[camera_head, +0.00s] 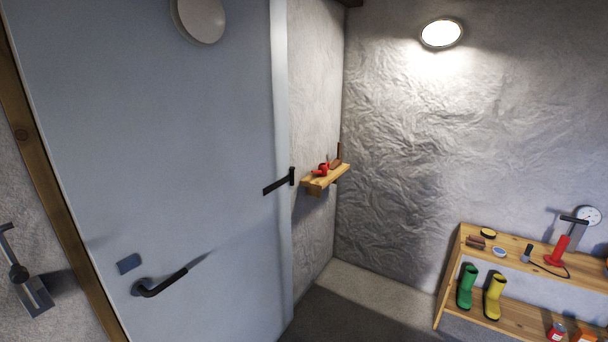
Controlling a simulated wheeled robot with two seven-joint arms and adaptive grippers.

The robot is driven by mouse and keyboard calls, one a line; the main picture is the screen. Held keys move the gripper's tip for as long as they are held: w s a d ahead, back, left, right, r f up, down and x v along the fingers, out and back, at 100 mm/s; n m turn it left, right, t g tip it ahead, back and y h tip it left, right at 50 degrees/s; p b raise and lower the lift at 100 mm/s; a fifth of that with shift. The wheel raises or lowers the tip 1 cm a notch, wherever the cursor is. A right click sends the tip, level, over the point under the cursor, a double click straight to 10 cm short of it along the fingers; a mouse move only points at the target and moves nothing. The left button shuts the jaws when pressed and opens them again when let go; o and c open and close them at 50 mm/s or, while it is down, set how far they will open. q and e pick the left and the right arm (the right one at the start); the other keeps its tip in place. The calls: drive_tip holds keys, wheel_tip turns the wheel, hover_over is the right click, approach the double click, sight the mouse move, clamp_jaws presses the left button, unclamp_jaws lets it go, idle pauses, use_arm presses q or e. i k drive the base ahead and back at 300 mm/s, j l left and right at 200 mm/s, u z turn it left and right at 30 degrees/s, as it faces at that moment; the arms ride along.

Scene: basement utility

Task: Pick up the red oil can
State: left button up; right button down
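A small red object that looks like the red oil can (321,169) sits on a small wooden wall shelf (318,184). The shelf is on the wall just right of the grey door (170,150). The can is small in view, so its details are hard to make out. A brownish object (336,162) with a dark upright part stands beside it on the shelf. Neither of my grippers shows in the head view.
The door has a black handle (160,284) and a dark latch bar (279,183) near its right edge. A two-level wooden shelf unit (447,277) at right holds green boots (467,287), yellow boots (494,297), a red pump (558,250) and cans. Floor (345,312) between is clear.

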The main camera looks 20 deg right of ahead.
sight(323, 168)
drive_tip(key=i+l+z, duration=0.7)
drive_tip(key=z, duration=0.15)
drive_tip(key=i+l+z, duration=0.1)
drive_tip(key=i+z, duration=0.3)
drive_tip(key=i, duration=0.15)
drive_tip(key=i+z, duration=0.15)
drive_tip(key=i, duration=0.65)
drive_tip(key=i+l+u, duration=0.1)
drive_tip(key=i+u, duration=0.2)
drive_tip(key=i+l+u, duration=0.25)
drive_tip(key=i, duration=0.2)
drive_tip(key=i+l+u, duration=0.15)
drive_tip(key=i+u, duration=0.15)
drive_tip(key=u, duration=0.15)
drive_tip(key=i+l+u, duration=0.25)
drive_tip(key=u, duration=0.15)
drive_tip(key=i+l+u, duration=0.2)
drive_tip(key=u, duration=0.25)
drive_tip(key=i+l+u, duration=0.15)
drive_tip(key=l+u, duration=0.3)
drive_tip(key=i+l+u, duration=0.1)
drive_tip(key=l+u, duration=0.3)
drive_tip(key=l, duration=0.4)
